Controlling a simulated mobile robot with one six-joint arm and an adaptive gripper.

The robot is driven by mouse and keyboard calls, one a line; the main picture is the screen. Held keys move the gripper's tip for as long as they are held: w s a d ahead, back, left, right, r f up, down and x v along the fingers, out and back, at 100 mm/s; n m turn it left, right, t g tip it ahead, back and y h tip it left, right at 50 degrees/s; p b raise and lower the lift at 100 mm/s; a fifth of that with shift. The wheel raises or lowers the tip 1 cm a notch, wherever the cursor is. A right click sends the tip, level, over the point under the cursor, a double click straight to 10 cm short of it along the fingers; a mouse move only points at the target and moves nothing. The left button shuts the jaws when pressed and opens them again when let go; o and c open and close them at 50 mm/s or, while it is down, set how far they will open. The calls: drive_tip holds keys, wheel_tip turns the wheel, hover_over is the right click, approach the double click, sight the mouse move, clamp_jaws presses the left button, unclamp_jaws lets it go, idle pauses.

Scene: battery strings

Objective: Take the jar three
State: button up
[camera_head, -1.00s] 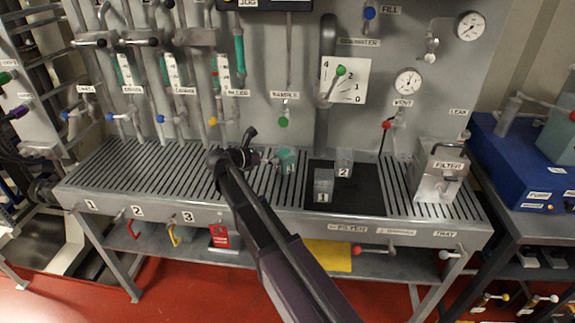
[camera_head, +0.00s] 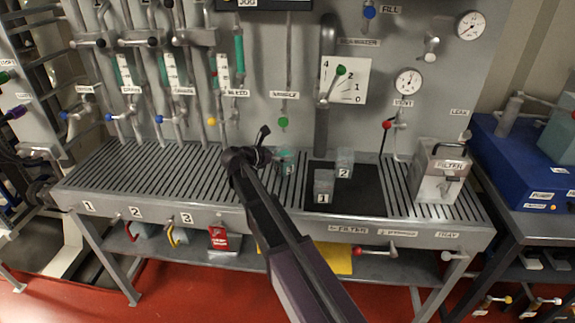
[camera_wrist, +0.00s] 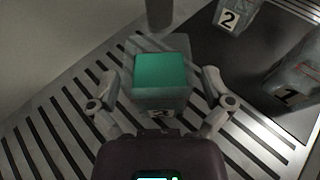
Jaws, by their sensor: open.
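A clear jar with green contents (camera_wrist: 161,72) stands on the slatted bench top (camera_wrist: 70,125). In the head view this jar (camera_head: 287,157) is left of the black mat, partly behind my gripper (camera_head: 265,152). In the wrist view my gripper (camera_wrist: 160,88) is open, with one finger on each side of the jar. I cannot tell whether the fingers touch it. The label low on the jar's near side is partly hidden and too dim to read surely.
Clear jar one (camera_head: 323,186) and clear jar two (camera_head: 345,162) stand on the black mat (camera_head: 362,200) just right of the green jar. A metal filter box (camera_head: 438,180) stands farther right. The wall behind carries pipes, valves and gauges. The slats at the left are clear.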

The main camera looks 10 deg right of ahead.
drive_tip(key=shift+x, duration=0.95)
drive_tip(key=c, duration=1.1)
drive_tip(key=shift+o, duration=0.2)
drive_tip(key=shift+r, duration=0.1)
drive_tip(key=s+a+r+p, duration=0.2)
drive_tip(key=s+a, duration=0.2)
drive_tip(key=s, duration=0.2)
drive_tip(key=s+a+r+p, duration=0.2)
drive_tip(key=s+a+r, duration=0.1)
drive_tip(key=s+a, duration=0.2)
drive_tip(key=shift+s+p, duration=0.4)
drive_tip(key=shift+s, duration=0.7)
